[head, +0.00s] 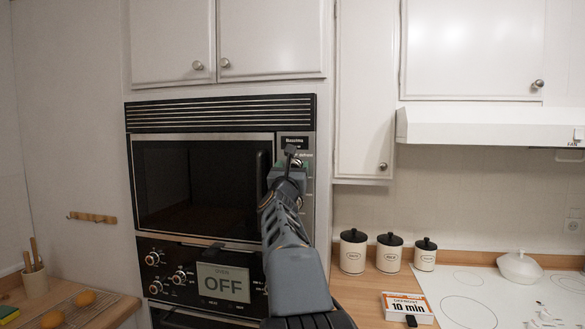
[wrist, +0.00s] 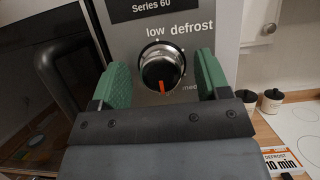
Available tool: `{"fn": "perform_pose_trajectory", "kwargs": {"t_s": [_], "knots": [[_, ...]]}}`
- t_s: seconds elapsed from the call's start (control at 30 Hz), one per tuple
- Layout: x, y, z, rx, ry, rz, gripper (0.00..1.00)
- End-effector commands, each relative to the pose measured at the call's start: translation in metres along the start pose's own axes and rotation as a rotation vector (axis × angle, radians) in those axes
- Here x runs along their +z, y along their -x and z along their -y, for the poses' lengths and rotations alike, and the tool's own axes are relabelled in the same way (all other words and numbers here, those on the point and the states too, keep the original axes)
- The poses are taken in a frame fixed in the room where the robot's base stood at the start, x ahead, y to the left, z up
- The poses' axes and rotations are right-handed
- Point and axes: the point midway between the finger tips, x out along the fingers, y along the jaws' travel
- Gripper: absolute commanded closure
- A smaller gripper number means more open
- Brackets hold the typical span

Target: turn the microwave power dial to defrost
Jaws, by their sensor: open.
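The microwave (head: 205,185) is built into the wall, its dark door shut. In the wrist view its power dial (wrist: 159,68) is a black knob with a silver rim. The orange mark on the knob points down. The label "low" stands above the dial, "defrost" at its upper right, and a partly hidden "med" at its lower right. My gripper (wrist: 161,73) is open, with one green finger on each side of the dial and visible gaps to it. In the head view my gripper (head: 291,160) is at the control panel and mostly hides the dial.
An oven panel with several knobs and an "OFF" display (head: 223,284) is below the microwave. A "DEFROST 10 min" card (head: 407,307) lies on the counter, near three white canisters (head: 389,253). A cooktop (head: 470,295) is at right, under a range hood (head: 480,128).

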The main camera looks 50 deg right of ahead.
Motion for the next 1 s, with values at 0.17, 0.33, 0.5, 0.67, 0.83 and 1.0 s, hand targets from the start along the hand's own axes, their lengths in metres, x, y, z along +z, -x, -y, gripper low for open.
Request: {"fn": "perform_pose_trajectory", "kwargs": {"t_s": [0.17,0.33,0.5,0.67,0.83,1.0], "knots": [[-0.0002,0.0001,0.0000,0.000,0.000,0.000,0.31],[-0.0002,0.0002,0.0000,0.000,0.000,0.000,0.46],[-0.0002,0.0003,0.0000,0.000,0.000,0.000,0.62],[-0.0002,0.0003,0.0000,0.000,0.000,0.000,0.76],[-0.0013,0.0007,0.0000,0.005,0.011,-0.001,0.76],[-0.0035,0.0016,0.0001,0.030,0.069,0.000,0.76]]}}
